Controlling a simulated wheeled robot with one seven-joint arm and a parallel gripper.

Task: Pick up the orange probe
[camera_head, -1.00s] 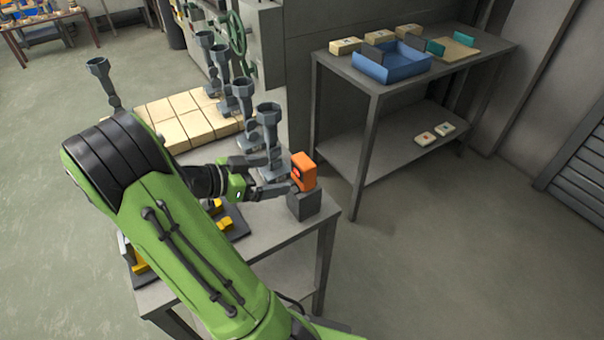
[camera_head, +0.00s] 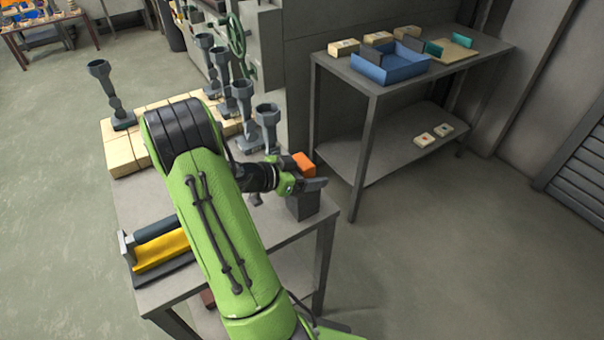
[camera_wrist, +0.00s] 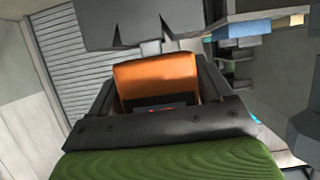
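The orange probe (camera_head: 303,162) sits upright on a dark grey block (camera_head: 303,206) at the right corner of the workbench. My gripper (camera_head: 307,174) is around the probe, with one finger across its near side. The far finger is mostly hidden in the head view. In the wrist view, the probe (camera_wrist: 156,80) stands between the two fingers (camera_wrist: 157,82), one at each side. The fingers look open, with narrow gaps beside the lower part of the probe. Contact is hard to judge.
Several grey funnel-topped stands (camera_head: 267,122) are close behind my gripper. Pale blocks (camera_head: 123,152) and a yellow piece in a dark holder (camera_head: 160,252) lie on the bench (camera_head: 275,232). A second table (camera_head: 340,67) to the right carries a blue bin (camera_head: 392,68). Floor between them is clear.

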